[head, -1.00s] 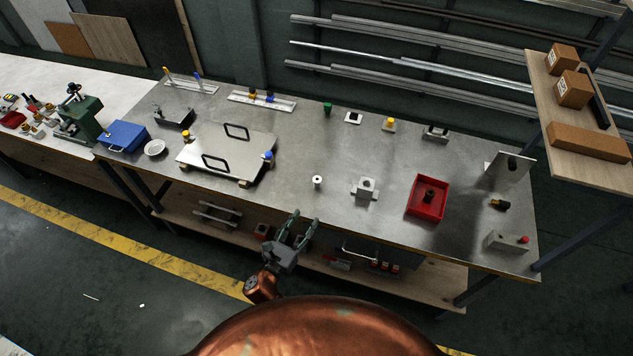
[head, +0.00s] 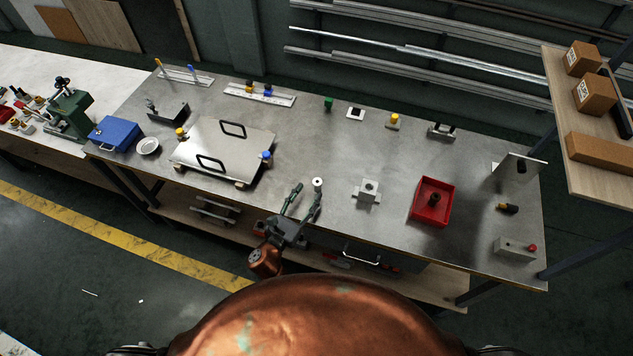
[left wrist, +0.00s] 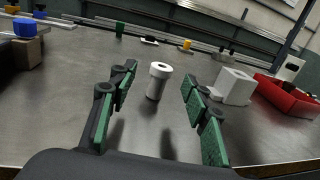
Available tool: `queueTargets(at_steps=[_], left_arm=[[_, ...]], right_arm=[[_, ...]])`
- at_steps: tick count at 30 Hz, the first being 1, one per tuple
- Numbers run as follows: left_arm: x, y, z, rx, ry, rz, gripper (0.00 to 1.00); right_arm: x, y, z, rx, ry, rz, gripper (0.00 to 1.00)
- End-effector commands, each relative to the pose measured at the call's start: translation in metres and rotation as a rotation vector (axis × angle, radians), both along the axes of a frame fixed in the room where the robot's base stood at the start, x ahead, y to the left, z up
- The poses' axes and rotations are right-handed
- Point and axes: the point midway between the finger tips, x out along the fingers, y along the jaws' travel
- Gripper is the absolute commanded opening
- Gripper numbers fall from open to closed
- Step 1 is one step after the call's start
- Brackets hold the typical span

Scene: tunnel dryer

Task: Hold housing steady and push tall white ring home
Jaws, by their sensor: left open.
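The tall white ring (head: 317,182) stands upright on the metal bench; in the left wrist view the ring (left wrist: 158,80) is a white cylinder with a wider top and a dark hole. The grey housing (head: 368,191), a block with a round hole on a flat base, sits to its right; it also shows in the left wrist view (left wrist: 234,87). My left gripper (head: 308,191) is open and empty at the bench's front edge, just short of the ring. In the left wrist view its green-padded fingers (left wrist: 158,95) are spread to either side of the ring, apart from it. My right gripper is not in view.
A red bin (head: 433,202) with a dark part inside stands right of the housing. A plate with two black handles (head: 225,150) lies to the left. A grey box with a red button (head: 515,249) is at the right front.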

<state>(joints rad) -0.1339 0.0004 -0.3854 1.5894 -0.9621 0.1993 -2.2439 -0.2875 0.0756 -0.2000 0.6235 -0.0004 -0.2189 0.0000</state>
Motion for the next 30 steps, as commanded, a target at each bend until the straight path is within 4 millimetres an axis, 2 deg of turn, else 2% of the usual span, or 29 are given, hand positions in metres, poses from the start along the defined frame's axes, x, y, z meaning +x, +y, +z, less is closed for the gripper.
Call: queueTargets(at_steps=[6, 9, 14, 21, 30], left_arm=[[0.025, -0.018, 0.002, -0.003, -0.001, -0.011, 0.44], [0.038, -0.025, 0.002, -0.003, -0.001, -0.011, 0.44], [0.051, -0.031, 0.0, -0.001, 0.0, -0.01, 0.44], [0.052, -0.031, 0.0, -0.001, 0.0, -0.007, 0.44], [0.052, -0.03, 0.0, -0.001, 0.0, -0.006, 0.24]], right_arm=[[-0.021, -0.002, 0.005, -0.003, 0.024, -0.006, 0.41], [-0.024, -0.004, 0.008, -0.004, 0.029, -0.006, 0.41], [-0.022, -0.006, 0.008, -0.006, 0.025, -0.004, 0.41], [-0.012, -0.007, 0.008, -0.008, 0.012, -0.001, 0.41], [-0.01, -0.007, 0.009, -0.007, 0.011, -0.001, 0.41]])
